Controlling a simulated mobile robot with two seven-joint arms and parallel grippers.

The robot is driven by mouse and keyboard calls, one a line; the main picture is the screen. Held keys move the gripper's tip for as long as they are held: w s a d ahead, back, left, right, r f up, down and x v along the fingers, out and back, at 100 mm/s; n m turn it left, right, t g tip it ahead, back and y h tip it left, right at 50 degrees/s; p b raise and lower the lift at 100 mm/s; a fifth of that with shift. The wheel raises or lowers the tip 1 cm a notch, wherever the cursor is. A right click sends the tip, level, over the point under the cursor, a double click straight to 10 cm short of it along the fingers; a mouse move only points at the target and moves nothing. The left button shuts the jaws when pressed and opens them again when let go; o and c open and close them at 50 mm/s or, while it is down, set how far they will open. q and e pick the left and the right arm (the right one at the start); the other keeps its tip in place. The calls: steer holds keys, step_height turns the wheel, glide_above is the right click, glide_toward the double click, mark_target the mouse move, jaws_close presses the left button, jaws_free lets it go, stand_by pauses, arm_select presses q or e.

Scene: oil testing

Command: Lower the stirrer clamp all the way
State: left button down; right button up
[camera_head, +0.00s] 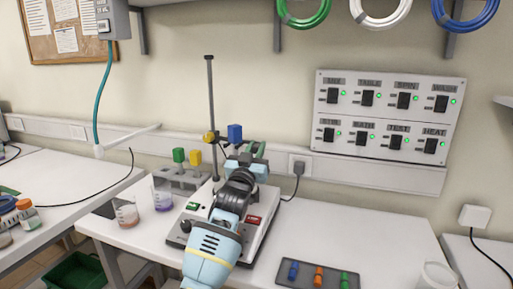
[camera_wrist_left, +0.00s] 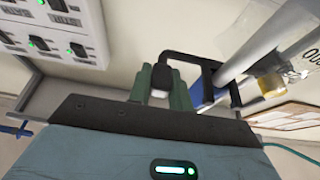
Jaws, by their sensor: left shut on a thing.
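The stirrer stand has a tall dark rod (camera_head: 211,90) rising from a white base unit (camera_head: 262,225). The stirrer clamp sits partway up the rod, with a yellow knob (camera_head: 210,136) and a blue block (camera_head: 235,132). My left gripper (camera_head: 257,151) is at the clamp, right of the rod. In the left wrist view its green fingers (camera_wrist_left: 160,90) are shut around the end of a black handle (camera_wrist_left: 190,58). The rod (camera_wrist_left: 262,45) and the yellow knob (camera_wrist_left: 270,84) also show there. My arm hides part of the base unit. My right gripper is not in view.
Beakers with brown (camera_head: 127,213) and purple (camera_head: 162,194) liquid stand left of the base. A rack with green and yellow-topped items (camera_head: 187,180) is behind them. A dark tray (camera_head: 301,277) lies at the front right. A switch panel (camera_head: 388,115) is on the wall.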

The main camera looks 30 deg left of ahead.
arm_select(q)
steer(key=c, duration=1.3)
jaws_free()
steer(key=shift+f, duration=0.25)
steer(key=shift+s, duration=0.15)
steer(key=shift+v, duration=3.75)
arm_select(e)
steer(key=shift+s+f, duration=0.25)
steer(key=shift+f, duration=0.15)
arm_select(q)
steer(key=shift+d, duration=0.1)
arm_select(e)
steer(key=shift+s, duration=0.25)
